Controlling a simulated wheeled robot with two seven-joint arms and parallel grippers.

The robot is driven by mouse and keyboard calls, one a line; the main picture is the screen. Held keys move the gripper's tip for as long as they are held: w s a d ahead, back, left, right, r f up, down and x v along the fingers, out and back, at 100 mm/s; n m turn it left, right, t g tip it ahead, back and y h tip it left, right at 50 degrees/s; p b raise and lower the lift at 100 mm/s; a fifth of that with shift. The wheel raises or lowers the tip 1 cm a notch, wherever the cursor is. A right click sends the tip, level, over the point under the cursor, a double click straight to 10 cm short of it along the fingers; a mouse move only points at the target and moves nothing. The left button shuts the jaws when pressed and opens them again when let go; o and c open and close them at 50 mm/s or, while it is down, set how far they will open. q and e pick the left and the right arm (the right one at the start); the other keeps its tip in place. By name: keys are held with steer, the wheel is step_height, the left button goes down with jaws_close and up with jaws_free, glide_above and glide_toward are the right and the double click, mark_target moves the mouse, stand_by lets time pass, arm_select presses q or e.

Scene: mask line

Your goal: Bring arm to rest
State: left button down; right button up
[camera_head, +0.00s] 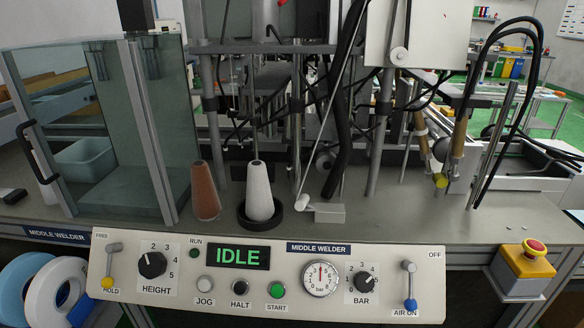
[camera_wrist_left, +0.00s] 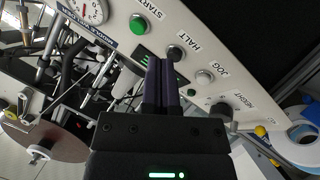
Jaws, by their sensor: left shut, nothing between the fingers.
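My left gripper (camera_wrist_left: 162,62) shows only in the left wrist view, with its two dark fingers closed together and nothing between them. Its tips overlap the control panel (camera_wrist_left: 225,75) in the picture, close to the black HALT button (camera_wrist_left: 175,53); I cannot tell whether they touch it. The green START button (camera_wrist_left: 139,25) and the pale JOG button (camera_wrist_left: 205,76) lie on either side. Neither of my arms shows in the head view. My right gripper is in no view.
In the head view the panel (camera_head: 180,309) runs along the front, with an IDLE display (camera_head: 238,257), gauge (camera_head: 320,277) and levers. A red emergency button (camera_head: 535,246) sticks out at right. A glass guard (camera_head: 100,130) and two cones, brown (camera_head: 205,192) and white (camera_head: 259,190), stand behind.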

arm_select(q)
steer(key=s+a+f+m+g+y, duration=0.1)
steer(key=s+a+m+g+y, duration=0.3)
steer(key=s, duration=0.6)
steer(key=s+a+m+g+h, duration=0.1)
steer(key=s+m+g, duration=0.1)
steer(key=s+g, duration=0.65)
steer(key=s+a+f, duration=0.1)
steer(key=s+f, duration=0.2)
steer(key=f, duration=0.6)
steer(key=s+a+f, duration=0.1)
steer(key=s+f, duration=0.1)
steer(key=f, duration=0.6)
steer(key=s+a+f, duration=0.2)
steer(key=s+f, duration=0.3)
steer(key=s, duration=0.2)
steer(key=s+a+f+g+y, duration=0.1)
steer(key=s+a+f, duration=0.2)
steer(key=s+f, duration=0.2)
steer(key=s, duration=0.3)
steer(key=shift+s+m, duration=0.25)
steer(key=shift+m, duration=0.15)
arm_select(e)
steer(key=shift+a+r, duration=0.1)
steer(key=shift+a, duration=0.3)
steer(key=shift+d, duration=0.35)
